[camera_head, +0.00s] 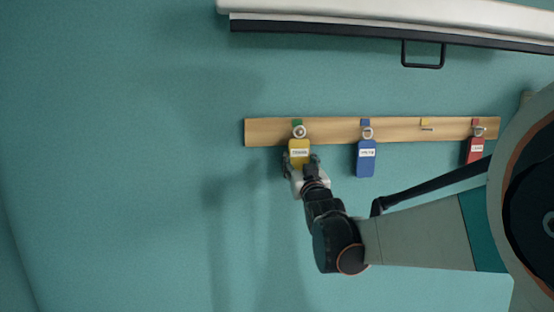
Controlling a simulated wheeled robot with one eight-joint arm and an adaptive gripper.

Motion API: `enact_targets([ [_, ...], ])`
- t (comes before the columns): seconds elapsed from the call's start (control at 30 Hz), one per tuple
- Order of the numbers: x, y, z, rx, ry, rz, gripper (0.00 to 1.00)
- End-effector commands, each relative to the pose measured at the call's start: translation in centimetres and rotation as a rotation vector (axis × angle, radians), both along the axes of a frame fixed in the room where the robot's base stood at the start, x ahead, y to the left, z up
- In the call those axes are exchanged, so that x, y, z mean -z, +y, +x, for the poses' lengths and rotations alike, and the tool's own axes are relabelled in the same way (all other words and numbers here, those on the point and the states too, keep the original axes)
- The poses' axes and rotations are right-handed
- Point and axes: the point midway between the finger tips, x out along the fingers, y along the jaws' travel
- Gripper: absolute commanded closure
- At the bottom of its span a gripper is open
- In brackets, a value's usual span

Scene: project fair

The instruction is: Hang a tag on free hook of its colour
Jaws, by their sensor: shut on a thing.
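My gripper (301,161) is shut on a yellow tag (299,146) with a white label, one finger at each side of its lower part. The tag is upright at the hook under the green mark (298,122), at the left of the wooden rail (260,132). Its top ring overlaps that hook; I cannot tell if it is around the hook or in front of it. The hook under the yellow mark (427,129) is bare. A blue tag (366,160) hangs at the blue-marked hook. A red tag (475,149) hangs at the red-marked hook, partly hidden by my arm.
The rail is on a teal wall (130,150). A white screen case (390,14) with a dark bar and a black handle (423,64) juts out above the rail. My arm covers the lower right. The wall left of the rail is clear.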

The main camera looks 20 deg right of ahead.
Motion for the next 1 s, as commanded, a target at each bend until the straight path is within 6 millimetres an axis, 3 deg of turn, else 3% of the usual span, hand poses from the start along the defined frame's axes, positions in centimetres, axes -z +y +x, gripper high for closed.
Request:
enact_targets([
  [1.0,-0.1,1.1,-3.8,0.0,0.0,0.0,0.65],
])
